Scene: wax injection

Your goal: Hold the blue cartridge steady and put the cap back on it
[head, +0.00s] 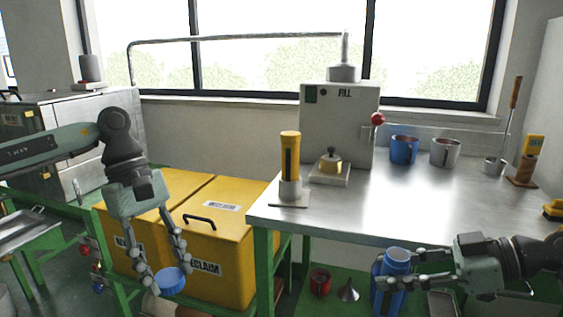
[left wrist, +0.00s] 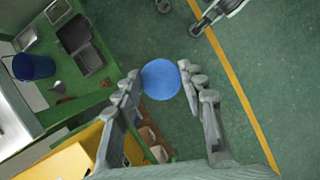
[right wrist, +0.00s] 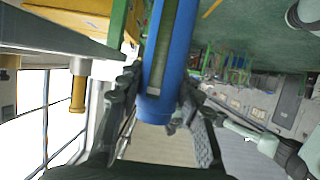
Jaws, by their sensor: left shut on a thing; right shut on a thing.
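The blue cartridge (head: 394,266) is upright at the lower right in the head view, in front of the table. My right gripper (head: 402,270) is shut around its side, and its top looks open. In the right wrist view the cartridge (right wrist: 171,60) runs between the fingers and shows a clear window strip. The blue cap (head: 171,280) is round and sits between the fingertips of my left gripper (head: 166,274), which is shut on it. The cap (left wrist: 160,79) also shows face-on in the left wrist view. The cap and cartridge are well apart, with the cap to the left.
The metal table (head: 430,205) stands behind the cartridge and carries the FILL machine (head: 338,125), a yellow cartridge (head: 290,157) on a stand, and blue and grey mugs. Yellow bins (head: 220,250) stand behind my left gripper. A red container (head: 320,282) and a funnel (head: 348,291) sit on the lower shelf.

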